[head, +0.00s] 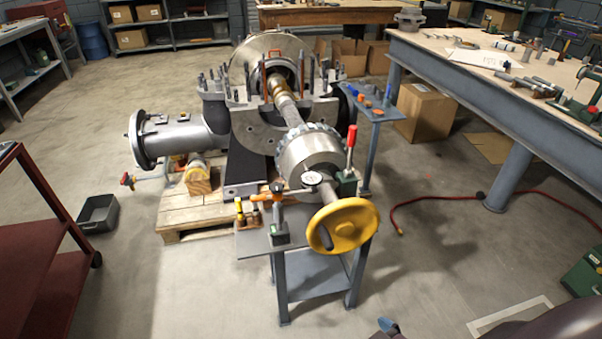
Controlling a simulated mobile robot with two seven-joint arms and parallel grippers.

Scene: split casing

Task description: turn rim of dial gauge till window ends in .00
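The dial gauge (312,178) is a small round white-faced gauge in front of the silver coupling at the near end of the shaft. It sits just behind and left of the yellow handwheel (343,225). Its face is too small to read, and I cannot make out the window's digits or any marks on the rim. An orange-handled clamp or arm (265,197) and a dark stand with a green mark (278,233) are beside it on the small grey stand table (252,248).
A red-knobbed lever (351,140) rises close to the gauge's right. The open casing (255,125) with upright studs lies behind. A workbench (480,75) is at right, a red cart (30,240) at left. A red hose (440,198) crosses the floor. Floor in front is mostly clear.

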